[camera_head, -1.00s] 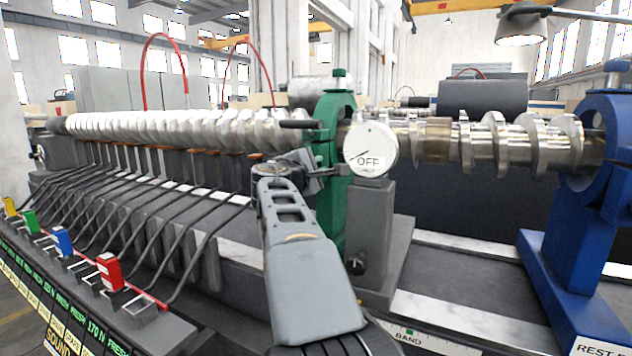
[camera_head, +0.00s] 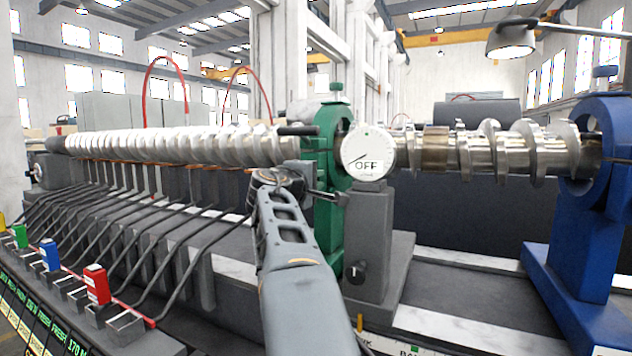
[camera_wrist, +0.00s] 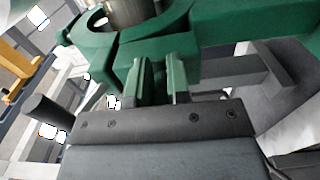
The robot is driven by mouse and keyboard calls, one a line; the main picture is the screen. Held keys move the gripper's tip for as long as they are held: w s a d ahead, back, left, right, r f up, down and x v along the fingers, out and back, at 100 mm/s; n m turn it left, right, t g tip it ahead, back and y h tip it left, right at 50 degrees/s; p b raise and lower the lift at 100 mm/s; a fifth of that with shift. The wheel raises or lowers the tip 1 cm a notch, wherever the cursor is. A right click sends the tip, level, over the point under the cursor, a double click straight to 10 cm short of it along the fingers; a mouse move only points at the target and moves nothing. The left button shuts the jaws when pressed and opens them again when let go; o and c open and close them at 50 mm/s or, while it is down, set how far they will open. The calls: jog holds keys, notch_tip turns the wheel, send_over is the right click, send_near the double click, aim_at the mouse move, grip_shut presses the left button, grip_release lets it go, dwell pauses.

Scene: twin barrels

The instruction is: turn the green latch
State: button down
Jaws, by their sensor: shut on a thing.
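The green stand (camera_head: 325,215) with its ring clamp holds the long screw shaft near the middle of the head view. In the wrist view, the green latch (camera_wrist: 158,48) is a green piece at my fingertips, below the ring. My gripper (camera_wrist: 158,82) is shut on it, with both fingers up against the green part. In the head view, my gripper (camera_head: 328,196) reaches in from below at the stand's front face. The latch cannot be told apart from the stand there, and my wrist hides part of that area.
A round white dial reading OFF (camera_head: 368,153) stands on a grey post (camera_head: 372,235) close to the right of my gripper. A black rod (camera_head: 298,130) juts left just above my wrist. A blue stand (camera_head: 585,205) is at right. Several bent rods (camera_head: 160,235) fill the left.

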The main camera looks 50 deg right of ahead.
jog(key=shift+w+f, duration=0.1)
jog(key=shift+w, duration=0.15)
jog(key=c, duration=1.4)
grip_release()
jog(key=shift+o, duration=0.5)
jog(key=shift+w+a, duration=0.1)
jog(key=shift+w, duration=0.1)
jog(key=shift+o, duration=1.1)
jog(key=shift+s, duration=0.15)
jog(key=v, duration=1.3)
jog(key=shift+a, duration=0.35)
jog(key=shift+s, duration=0.1)
